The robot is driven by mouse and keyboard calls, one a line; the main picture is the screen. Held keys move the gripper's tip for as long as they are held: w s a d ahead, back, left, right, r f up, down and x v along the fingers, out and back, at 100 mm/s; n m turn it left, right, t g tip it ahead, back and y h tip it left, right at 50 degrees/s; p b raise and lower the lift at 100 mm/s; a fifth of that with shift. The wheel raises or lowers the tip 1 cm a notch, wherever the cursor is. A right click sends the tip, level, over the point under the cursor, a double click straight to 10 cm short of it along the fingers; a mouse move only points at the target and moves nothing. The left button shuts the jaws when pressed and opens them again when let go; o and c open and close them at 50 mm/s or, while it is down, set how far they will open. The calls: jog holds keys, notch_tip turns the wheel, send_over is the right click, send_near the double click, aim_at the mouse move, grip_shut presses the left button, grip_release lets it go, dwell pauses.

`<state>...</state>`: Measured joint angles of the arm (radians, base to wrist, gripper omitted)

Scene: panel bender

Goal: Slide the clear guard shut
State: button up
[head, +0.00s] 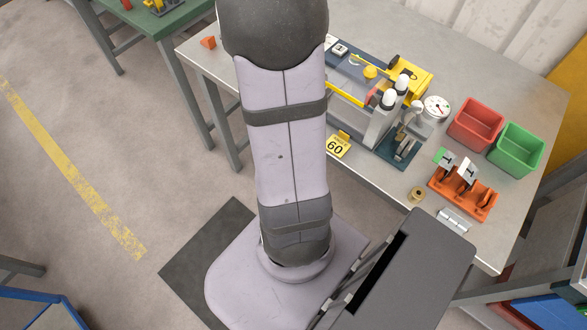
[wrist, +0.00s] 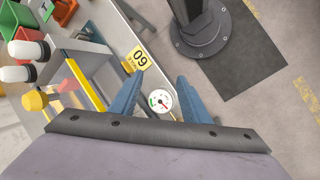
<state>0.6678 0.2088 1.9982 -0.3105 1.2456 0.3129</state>
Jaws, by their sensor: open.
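The panel bender (head: 375,118) stands on the bench, partly hidden behind my arm in the head view. A yellow bar (head: 345,94) runs along its front; a yellow bar also shows in the wrist view (wrist: 84,84), left of my fingers. A clear sheet is hard to make out, so I cannot tell the guard's exact position. A yellow knob (head: 370,72) sits on the machine and shows in the wrist view (wrist: 35,100). My gripper (wrist: 160,78) is open, its two blue fingers apart with nothing visibly held. In the head view my arm hides it.
A red bin (head: 476,124), a green bin (head: 516,149) and an orange rack (head: 463,193) lie farther right. A yellow "60" tag (head: 337,146) is at the bench's front edge.

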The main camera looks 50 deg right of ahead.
jog(key=s+a+f+n+g+h+b, duration=0.2)
jog(key=s+a+f+n+h+b, duration=0.1)
jog(key=a+f+n+b, duration=0.4)
notch_tip(320, 180, down, 4)
jog(key=s+n, duration=0.1)
jog(key=n, duration=0.1)
jog(key=shift+n, duration=0.4)
jog(key=shift+s, duration=0.1)
